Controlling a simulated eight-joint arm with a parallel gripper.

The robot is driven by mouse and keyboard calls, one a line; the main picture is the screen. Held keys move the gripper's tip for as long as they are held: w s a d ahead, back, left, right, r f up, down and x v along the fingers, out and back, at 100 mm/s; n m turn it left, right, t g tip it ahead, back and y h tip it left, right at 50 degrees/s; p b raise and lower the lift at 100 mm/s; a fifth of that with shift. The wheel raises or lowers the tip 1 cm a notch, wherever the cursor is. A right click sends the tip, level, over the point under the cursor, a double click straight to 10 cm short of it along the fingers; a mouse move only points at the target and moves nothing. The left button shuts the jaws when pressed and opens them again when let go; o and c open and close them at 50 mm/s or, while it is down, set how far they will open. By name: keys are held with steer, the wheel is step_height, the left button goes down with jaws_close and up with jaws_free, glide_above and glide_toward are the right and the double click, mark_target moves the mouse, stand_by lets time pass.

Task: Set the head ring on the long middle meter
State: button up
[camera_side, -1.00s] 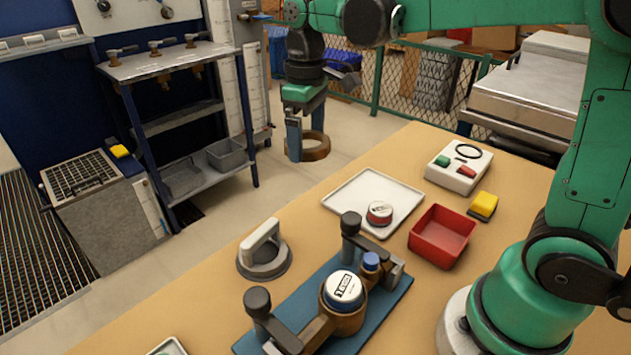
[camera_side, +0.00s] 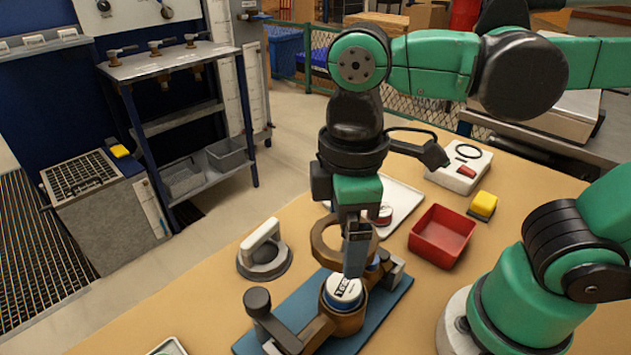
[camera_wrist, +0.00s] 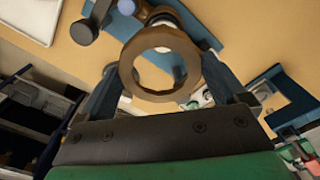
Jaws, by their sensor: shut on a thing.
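My gripper (camera_side: 350,245) is shut on the head ring (camera_side: 322,240), a brown bronze-coloured ring, and holds it in the air, tilted in the side view. In the wrist view the ring (camera_wrist: 160,64) sits between my two fingers (camera_wrist: 162,75). The middle meter (camera_side: 343,288) has a white-faced, blue-rimmed register on a bronze body. It stands on the blue bench fixture (camera_side: 302,300), just below and beside my fingertips in the side view. The ring is apart from the meter's top. My gripper hides part of the fixture's far end.
A grey suction-type handle (camera_side: 264,252) stands left of the fixture. A red bin (camera_side: 442,237), a yellow block (camera_side: 483,206) and a white control box (camera_side: 459,168) are to the right. A white tray (camera_side: 402,202) lies behind my gripper with a red-rimmed round part on it.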

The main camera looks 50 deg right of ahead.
mark_target(344, 285)
steer(key=shift+s+a+f, duration=0.1)
steer(key=shift+s+f, duration=0.25)
steer(key=shift+f, duration=1.85)
steer(key=shift+f, duration=2.35)
stand_by(0.5)
steer(key=o, duration=1)
steer(key=shift+c, duration=0.2)
steer(key=shift+r, duration=0.1)
steer(key=shift+r, duration=3.4)
